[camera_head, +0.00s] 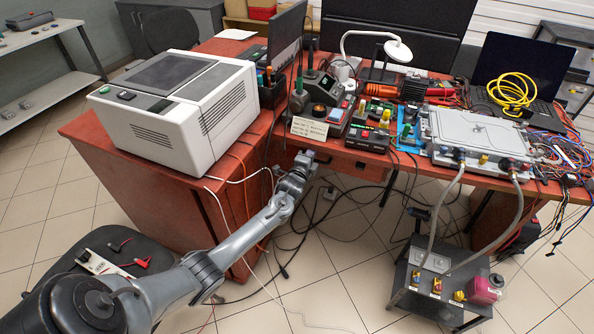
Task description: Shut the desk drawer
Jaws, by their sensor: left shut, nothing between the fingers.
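The red-brown desk drawer (345,163) is under the front edge of the desk, in the middle of the head view. Its front faces me. How far it stands out from the desk is hard to tell from this angle. My left arm reaches up from the lower left, and my left gripper (305,157) is shut and empty at the left part of the drawer front. Whether the fingertips touch the drawer is not clear. My right gripper is not in view.
The red-brown desk (440,171) carries electronics, a lamp (397,50) and a grey metal box (475,132) with hoses. A white machine (180,110) stands at the left. A small cart (437,283) stands at lower right. Cables hang below the desk. A dark chair (115,262) is at lower left.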

